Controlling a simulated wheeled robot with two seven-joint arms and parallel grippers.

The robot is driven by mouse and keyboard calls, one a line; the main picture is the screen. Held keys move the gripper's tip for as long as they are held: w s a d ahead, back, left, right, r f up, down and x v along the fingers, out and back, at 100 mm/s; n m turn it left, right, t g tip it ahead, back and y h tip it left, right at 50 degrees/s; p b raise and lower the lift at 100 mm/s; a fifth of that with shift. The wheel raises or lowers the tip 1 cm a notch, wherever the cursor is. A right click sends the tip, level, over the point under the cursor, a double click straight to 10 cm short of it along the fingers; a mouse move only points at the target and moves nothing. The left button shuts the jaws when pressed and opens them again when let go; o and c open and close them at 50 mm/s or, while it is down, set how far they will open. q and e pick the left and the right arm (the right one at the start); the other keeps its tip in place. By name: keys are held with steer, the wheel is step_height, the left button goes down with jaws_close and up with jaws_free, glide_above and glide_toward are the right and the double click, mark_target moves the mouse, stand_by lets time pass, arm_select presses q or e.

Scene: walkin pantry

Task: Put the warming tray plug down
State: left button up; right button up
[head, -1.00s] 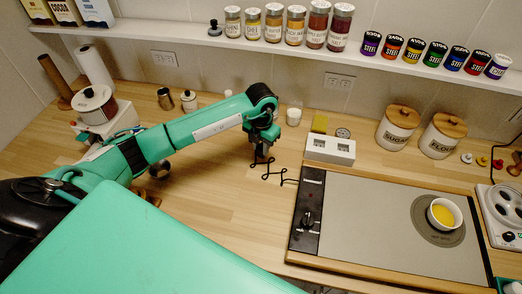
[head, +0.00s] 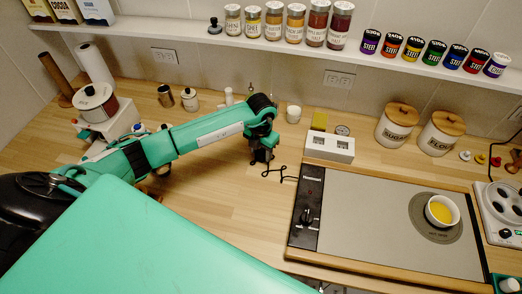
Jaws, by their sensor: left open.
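The warming tray (head: 375,222) is a wide grey plate with a black control strip on its left side, lying on the wooden counter. Its black cord (head: 281,174) lies in loose bends on the counter, left of the tray. My left gripper (head: 261,160) points down at the counter, open, just at the cord's far end. The plug itself is too small and too hidden by the gripper to make out. My right gripper is not in view.
Wall outlets (head: 339,80) are above the counter. A bowl of yellow food (head: 442,211) sits on the tray. Canisters (head: 397,125) stand at the back right. The counter (head: 225,215) in front of my gripper is clear.

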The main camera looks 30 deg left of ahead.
mark_target(261, 152)
arm_select(q)
steer(key=shift+r, duration=0.2)
steer(key=shift+w+r, duration=0.1)
steer(key=shift+r, duration=0.1)
step_height(261, 152, up, 12)
steer(key=b, duration=0.4)
steer(key=shift+f+b, duration=0.25)
steer(key=shift+b, duration=0.15)
steer(key=shift+f, duration=0.1)
